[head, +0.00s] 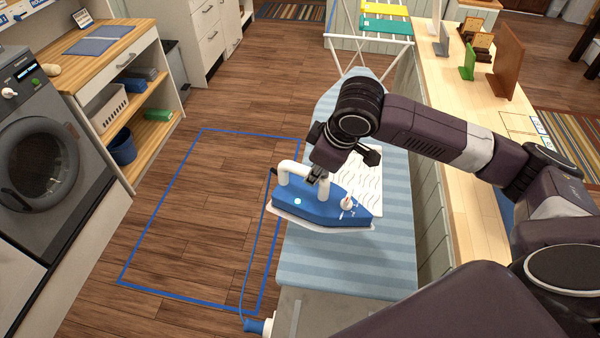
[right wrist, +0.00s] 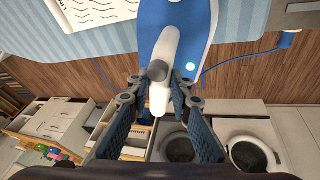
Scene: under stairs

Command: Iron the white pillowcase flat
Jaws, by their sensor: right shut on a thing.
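The blue iron (head: 318,207) with a white handle is at the left edge of the striped ironing board (head: 345,262), its tip pointing right. My right gripper (head: 318,177) is shut on the iron's handle; the right wrist view shows the fingers (right wrist: 158,98) on both sides of the white handle (right wrist: 163,62). I cannot tell whether the soleplate touches the board. The white pillowcase (head: 366,192) lies on the board beyond the iron, with dark wavy wrinkle lines, partly hidden by my arm and the iron. Its corner also shows in the right wrist view (right wrist: 90,14). My left gripper is out of view.
A blue cord (head: 249,275) runs along the board's left side to a blue plug-like end (head: 258,326). A long wooden counter (head: 468,150) stands close on the right. A drying rack (head: 372,30) is behind the board. Open floor (head: 215,210) lies left, inside a blue outline.

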